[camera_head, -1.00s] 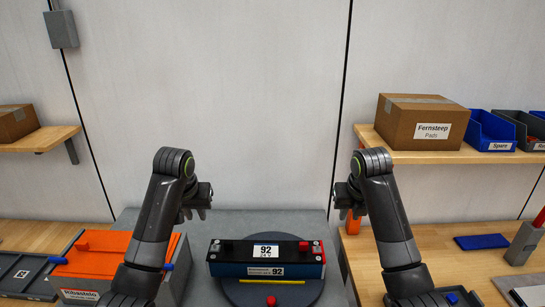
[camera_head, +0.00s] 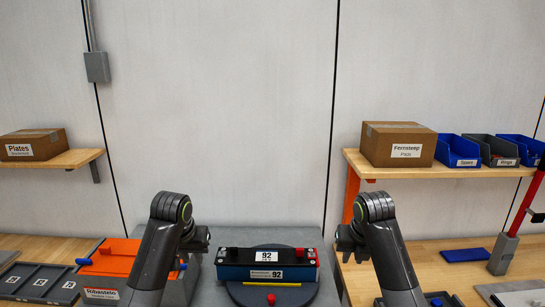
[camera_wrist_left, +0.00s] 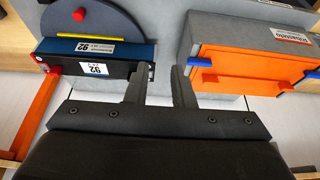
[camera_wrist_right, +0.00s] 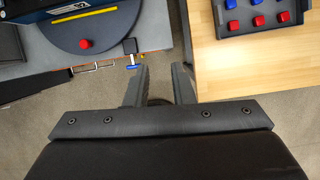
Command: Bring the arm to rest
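My left gripper (camera_head: 201,238) hangs in the air in front of the left part of the grey bench. In the left wrist view its fingers (camera_wrist_left: 160,86) stand apart with nothing between them. My right gripper (camera_head: 343,241) hangs to the right of the battery module. In the right wrist view its fingers (camera_wrist_right: 160,86) are apart and empty, above the gap between two work surfaces. The module (camera_head: 230,270), blue and black and marked 92, lies on a round dark turntable (camera_head: 254,296). Neither gripper touches anything.
An orange-topped grey box (camera_head: 110,258) stands left of the module. A dark tray (camera_head: 38,283) is at the far left. Shelves hold cartons (camera_head: 398,146) and bins (camera_head: 457,150). A blue plate (camera_head: 464,254) lies on the right wooden bench (camera_head: 425,265).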

